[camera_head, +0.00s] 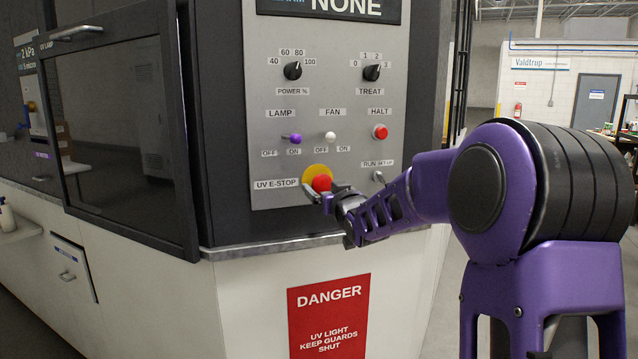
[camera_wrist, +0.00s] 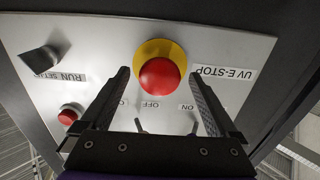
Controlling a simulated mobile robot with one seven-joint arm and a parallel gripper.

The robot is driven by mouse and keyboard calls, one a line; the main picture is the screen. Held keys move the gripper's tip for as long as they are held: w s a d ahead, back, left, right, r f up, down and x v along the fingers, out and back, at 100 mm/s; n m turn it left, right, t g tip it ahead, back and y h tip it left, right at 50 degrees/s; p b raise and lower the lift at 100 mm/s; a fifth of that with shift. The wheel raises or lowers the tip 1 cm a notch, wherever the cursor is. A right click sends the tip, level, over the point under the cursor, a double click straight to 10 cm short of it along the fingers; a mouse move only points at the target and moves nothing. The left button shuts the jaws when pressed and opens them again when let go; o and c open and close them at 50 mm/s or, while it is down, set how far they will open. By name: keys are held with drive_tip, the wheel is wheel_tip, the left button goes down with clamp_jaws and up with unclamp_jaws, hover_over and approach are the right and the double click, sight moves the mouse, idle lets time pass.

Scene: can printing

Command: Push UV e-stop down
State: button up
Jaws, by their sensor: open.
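The UV e-stop is a red mushroom button (camera_head: 321,183) on a yellow disc, low on the grey control panel (camera_head: 280,110), right of its "UV E-STOP" label. In the wrist view the red button (camera_wrist: 159,78) sits in front of my gripper, between and beyond the fingertips. My gripper (camera_head: 327,194) is at the button in the head view, with its fingers apart. In the wrist view the gripper (camera_wrist: 163,75) is open with nothing held. I cannot tell whether the fingers touch the panel or the button. The lower edge of the yellow disc is partly covered by my gripper.
Above are the lamp switch (camera_head: 291,138), the fan switch (camera_head: 330,136) and the red HALT button (camera_head: 379,132). The run/setup switch (camera_head: 378,177) is close right of my gripper. A dark-framed window guard (camera_head: 120,130) is at left. A red danger sign (camera_head: 329,316) is below.

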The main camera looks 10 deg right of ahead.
drive_tip(key=shift+w, duration=0.3)
clamp_jaws()
idle(0.5)
